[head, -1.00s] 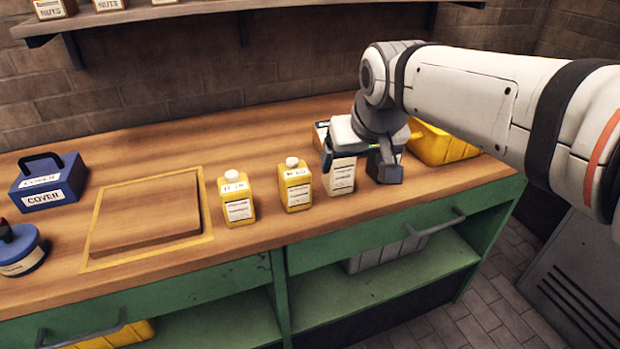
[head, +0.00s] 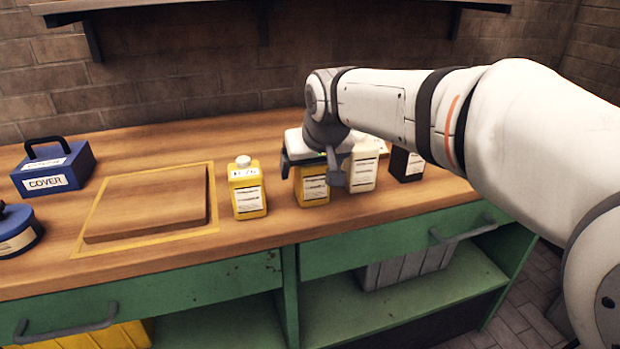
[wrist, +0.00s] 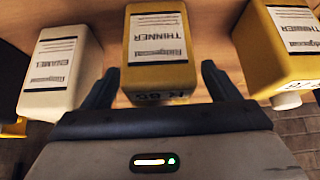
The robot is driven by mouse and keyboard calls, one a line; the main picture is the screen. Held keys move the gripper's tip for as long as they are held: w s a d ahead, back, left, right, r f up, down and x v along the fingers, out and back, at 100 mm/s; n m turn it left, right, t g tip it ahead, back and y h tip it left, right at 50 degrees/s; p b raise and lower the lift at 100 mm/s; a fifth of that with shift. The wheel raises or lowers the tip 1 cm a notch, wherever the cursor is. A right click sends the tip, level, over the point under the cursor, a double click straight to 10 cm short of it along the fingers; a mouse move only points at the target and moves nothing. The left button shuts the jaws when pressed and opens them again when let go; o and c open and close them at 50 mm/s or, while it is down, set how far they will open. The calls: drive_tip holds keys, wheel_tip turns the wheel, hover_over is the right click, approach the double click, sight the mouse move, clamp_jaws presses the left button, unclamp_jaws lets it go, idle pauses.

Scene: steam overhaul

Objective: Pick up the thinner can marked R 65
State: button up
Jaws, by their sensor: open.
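The yellow thinner can marked R 65 (wrist: 157,50) stands in the middle of the wrist view; its mark is on the shoulder. In the head view it is the yellow can (head: 313,190) under my gripper (head: 311,174), with its top hidden. My gripper is open and empty. In the wrist view its fingers (wrist: 157,85) show on either side of the can's top end, with small gaps; I cannot tell how deep they reach. A similar yellow thinner can (wrist: 285,45) stands to one side; in the head view it is the left yellow can (head: 247,192), with a white cap.
A white enamel can (head: 362,172) stands close right of the R 65 can, and a dark can (head: 407,166) beyond it. A wooden board in a yellow outline (head: 150,205) and a blue COVER box (head: 52,170) are at left. Bare worktop lies in front of the cans.

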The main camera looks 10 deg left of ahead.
drive_tip(key=shift+w+a+f, duration=0.2)
drive_tip(key=shift+w+f, duration=0.1)
drive_tip(key=shift+f, duration=0.35)
drive_tip(key=shift+c, duration=0.2)
drive_tip(key=c, duration=1.3)
drive_tip(key=shift+o, duration=0.2)
drive_tip(key=shift+r, duration=0.1)
